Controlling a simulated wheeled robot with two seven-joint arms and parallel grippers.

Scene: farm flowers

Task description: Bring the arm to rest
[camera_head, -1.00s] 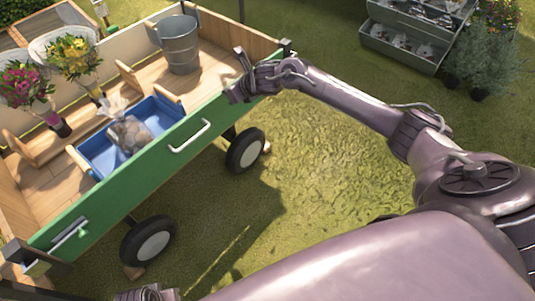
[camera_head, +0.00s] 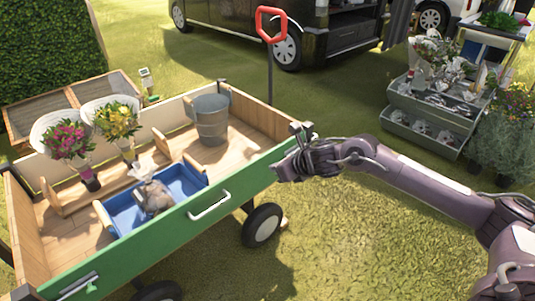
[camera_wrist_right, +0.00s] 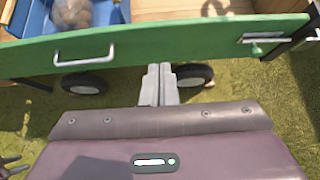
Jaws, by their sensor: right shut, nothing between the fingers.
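My right arm (camera_head: 430,185) comes in from the right in the head view. Its gripper (camera_head: 280,172) is in front of the green side of the wagon (camera_head: 120,262), near the wagon's right corner. I cannot tell how wide the gap to the green board is. In the right wrist view the fingers (camera_wrist_right: 160,72) are together and empty, pointing toward the green board (camera_wrist_right: 200,48). My left gripper does not show in the head view. A dark part at the lower left edge of the wrist view is too cut off to identify.
The wagon holds a blue crate (camera_head: 185,183) with a bagged item (camera_head: 155,196), a metal bucket (camera_head: 211,120) and two bouquets (camera_head: 68,142). A grey tiered stand (camera_head: 430,118) and potted plants (camera_head: 508,130) are at right. Grass (camera_head: 345,245) is open below my arm.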

